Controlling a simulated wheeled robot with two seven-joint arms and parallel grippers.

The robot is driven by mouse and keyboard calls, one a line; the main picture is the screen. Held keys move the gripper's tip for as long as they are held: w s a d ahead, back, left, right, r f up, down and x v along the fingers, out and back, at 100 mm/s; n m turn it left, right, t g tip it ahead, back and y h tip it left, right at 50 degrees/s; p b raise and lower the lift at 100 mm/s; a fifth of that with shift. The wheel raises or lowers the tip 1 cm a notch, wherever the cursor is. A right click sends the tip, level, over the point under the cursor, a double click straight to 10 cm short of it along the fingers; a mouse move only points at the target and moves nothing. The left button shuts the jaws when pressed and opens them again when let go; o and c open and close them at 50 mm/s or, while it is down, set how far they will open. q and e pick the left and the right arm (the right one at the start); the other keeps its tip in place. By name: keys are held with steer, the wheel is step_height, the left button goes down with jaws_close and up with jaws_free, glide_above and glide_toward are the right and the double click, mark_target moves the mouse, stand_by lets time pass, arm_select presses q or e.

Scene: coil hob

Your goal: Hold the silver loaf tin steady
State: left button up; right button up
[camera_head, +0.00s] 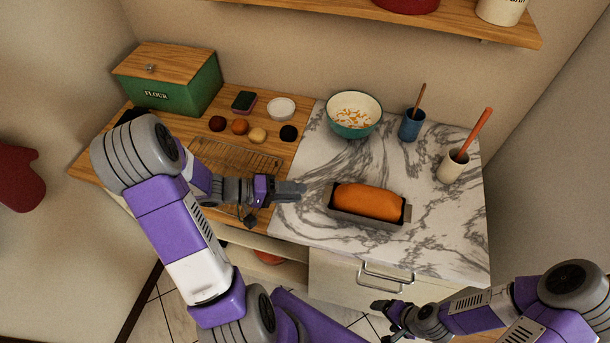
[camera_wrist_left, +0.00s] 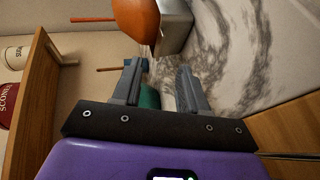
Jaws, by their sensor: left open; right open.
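The silver loaf tin (camera_head: 366,218) stands on the marble worktop with an orange-brown loaf (camera_head: 369,201) in it. My left gripper (camera_head: 303,190) is open and empty, just left of the tin and apart from it. In the left wrist view the tin (camera_wrist_left: 176,24) and loaf (camera_wrist_left: 137,18) show at the top, beyond the open fingers of the left gripper (camera_wrist_left: 160,85). My right gripper (camera_head: 383,308) is open and empty, low in front of the drawers, below the worktop edge.
A green bowl (camera_head: 354,114), a blue cup (camera_head: 411,125) and a cream crock (camera_head: 454,166) stand behind the tin. A wire rack (camera_head: 235,160) lies on the wood to the left, near a flour box (camera_head: 168,79). Marble right of the tin is clear.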

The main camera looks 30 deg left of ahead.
arm_select(q)
steer(key=shift+s+x, duration=0.2)
steer(key=shift+x, duration=3.35)
steer(key=shift+d, duration=0.2)
jaws_close()
steer(key=shift+s+f, duration=0.1)
steer(key=shift+f, duration=0.1)
